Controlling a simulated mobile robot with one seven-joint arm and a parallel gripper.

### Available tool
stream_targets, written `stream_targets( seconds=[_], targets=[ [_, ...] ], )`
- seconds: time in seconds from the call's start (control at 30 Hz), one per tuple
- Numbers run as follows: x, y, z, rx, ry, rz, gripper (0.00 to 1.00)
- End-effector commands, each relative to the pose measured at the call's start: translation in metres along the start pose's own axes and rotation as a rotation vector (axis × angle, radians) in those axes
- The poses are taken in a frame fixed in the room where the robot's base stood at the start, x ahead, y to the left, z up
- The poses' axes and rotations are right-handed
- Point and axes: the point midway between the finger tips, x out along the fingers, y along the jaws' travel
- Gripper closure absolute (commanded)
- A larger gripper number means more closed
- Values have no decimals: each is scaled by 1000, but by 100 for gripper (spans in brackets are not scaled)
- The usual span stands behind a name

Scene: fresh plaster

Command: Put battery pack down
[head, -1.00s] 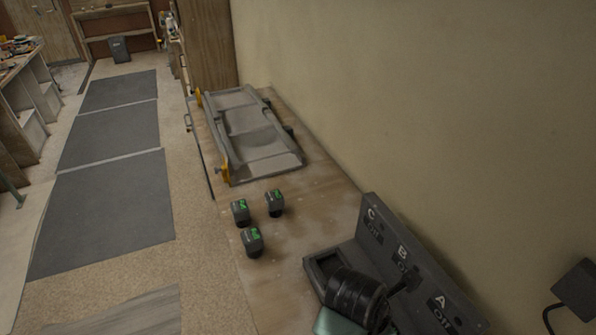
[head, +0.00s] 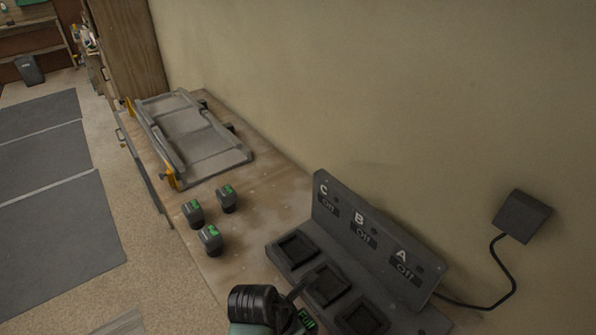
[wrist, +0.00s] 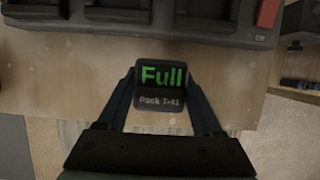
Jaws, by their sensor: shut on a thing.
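My gripper (wrist: 162,86) is shut on a dark battery pack (wrist: 162,100) with a green "Full" label. The pack also shows at the bottom of the head view (head: 307,321), mostly hidden by my arm. It is at the near side of the charger (head: 283,260), over the wooden table (head: 262,190); I cannot tell whether it touches the wood. The charger's bays C (head: 297,250), B (head: 327,284) and A (head: 362,319) look empty, each marked "Off". Three other packs with green labels (head: 193,213) (head: 227,198) (head: 210,239) stand on the table.
A grey metal frame with yellow parts (head: 190,135) lies farther along the table. A wall runs along the right side, with a black wall box (head: 522,216) cabled to the charger. Bare wood lies between the three packs and the charger.

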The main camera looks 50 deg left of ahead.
Motion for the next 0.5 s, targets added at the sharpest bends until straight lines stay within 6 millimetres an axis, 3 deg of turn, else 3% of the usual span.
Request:
stream_targets(
  seconds=[0.3, 0.5],
  targets=[
    [35, 0, -14, -1, -1, 0, 100],
    [40, 0, -16, 0, -3, 3, 100]
  ],
)
